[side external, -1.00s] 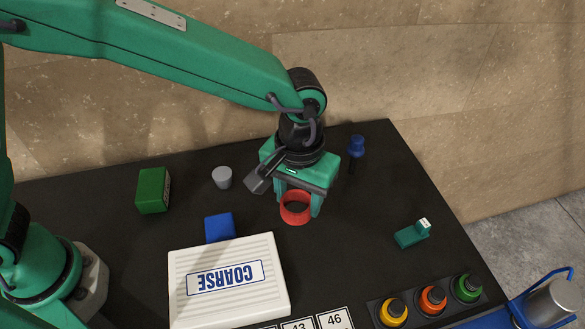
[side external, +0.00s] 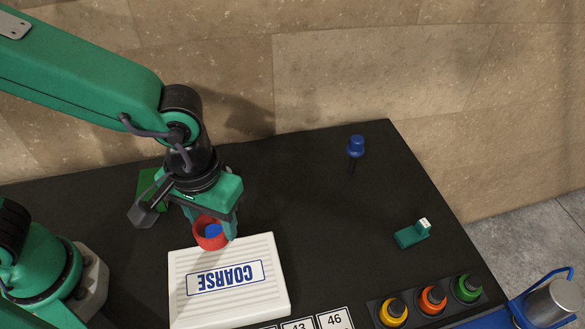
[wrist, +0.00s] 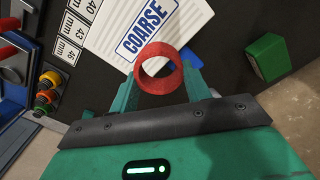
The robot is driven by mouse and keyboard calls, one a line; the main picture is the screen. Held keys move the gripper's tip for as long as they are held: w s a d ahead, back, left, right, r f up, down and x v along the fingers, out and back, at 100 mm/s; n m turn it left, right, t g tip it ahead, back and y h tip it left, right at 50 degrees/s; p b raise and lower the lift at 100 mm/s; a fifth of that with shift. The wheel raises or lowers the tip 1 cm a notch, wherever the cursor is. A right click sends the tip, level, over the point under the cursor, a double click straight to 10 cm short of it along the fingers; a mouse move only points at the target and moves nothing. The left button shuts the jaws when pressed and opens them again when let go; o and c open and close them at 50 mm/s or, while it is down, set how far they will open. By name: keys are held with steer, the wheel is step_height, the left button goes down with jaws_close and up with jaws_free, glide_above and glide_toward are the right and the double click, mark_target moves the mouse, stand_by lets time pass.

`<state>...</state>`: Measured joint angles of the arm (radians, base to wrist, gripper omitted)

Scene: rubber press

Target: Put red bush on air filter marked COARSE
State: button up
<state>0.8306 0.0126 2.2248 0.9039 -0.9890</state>
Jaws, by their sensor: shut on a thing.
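The red bush (side external: 203,243) is a short open ring. My gripper (side external: 212,232) is shut on it, with a finger on each side, and the wrist view shows the bush (wrist: 158,87) between the fingers of my gripper (wrist: 165,82). The air filter (side external: 262,302) is a white ribbed slab with a blue COARSE label, flat on the black table. The filter also shows in the wrist view (wrist: 190,38), beyond the bush. In the side view the bush overlaps the filter's back left edge and appears raised; its exact height is unclear.
A blue block (side external: 213,230) shows through the ring, behind the filter. A green block (side external: 147,186) is partly hidden by my gripper.

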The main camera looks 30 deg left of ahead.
mark_target(224, 256)
steer(key=shift+f, duration=4)
steer(key=shift+f, duration=0.1)
steer(key=o, duration=0.9)
steer(key=shift+o, duration=0.2)
step_height(224, 256, up, 12)
